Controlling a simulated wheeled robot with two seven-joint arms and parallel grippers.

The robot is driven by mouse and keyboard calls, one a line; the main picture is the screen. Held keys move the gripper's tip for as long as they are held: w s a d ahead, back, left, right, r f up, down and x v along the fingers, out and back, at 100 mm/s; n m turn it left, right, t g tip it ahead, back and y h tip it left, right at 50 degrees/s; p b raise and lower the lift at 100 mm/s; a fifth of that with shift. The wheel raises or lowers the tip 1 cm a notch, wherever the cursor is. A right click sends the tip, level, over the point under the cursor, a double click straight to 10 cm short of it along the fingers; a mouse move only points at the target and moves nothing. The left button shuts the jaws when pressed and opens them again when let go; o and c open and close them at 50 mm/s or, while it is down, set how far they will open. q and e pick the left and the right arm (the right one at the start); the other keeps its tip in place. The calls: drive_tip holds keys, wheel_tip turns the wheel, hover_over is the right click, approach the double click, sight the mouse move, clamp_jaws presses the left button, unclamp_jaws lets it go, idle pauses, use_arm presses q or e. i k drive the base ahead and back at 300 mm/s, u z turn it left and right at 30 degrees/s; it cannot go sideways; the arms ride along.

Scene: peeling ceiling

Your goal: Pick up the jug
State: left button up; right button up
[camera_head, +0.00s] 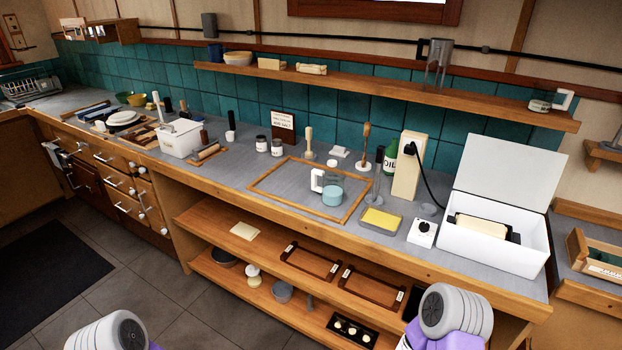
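A jug-like vessel (333,184) with a white handle on its left side and a see-through body stands on the grey counter (250,178), inside a thin wooden frame (262,190). A pale blue round part or piece (332,196) shows at its front; I cannot tell whether it belongs to the vessel. A similar clear vessel with a white handle (563,99) is at the right end of the upper shelf, lying or standing low. Only parts of my two arms show at the bottom left and bottom right edges. Neither gripper is in view, and nothing visible touches the jug.
A yellow sponge-like block on a grey tray (381,219) lies right of the frame. Two jars (277,147) stand left. A wooden shelf (390,86) overhangs the back.

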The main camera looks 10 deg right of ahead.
sight(332, 189)
drive_tip(key=z, duration=0.4)
drive_tip(key=i, duration=0.7)
drive_tip(key=z, duration=0.65)
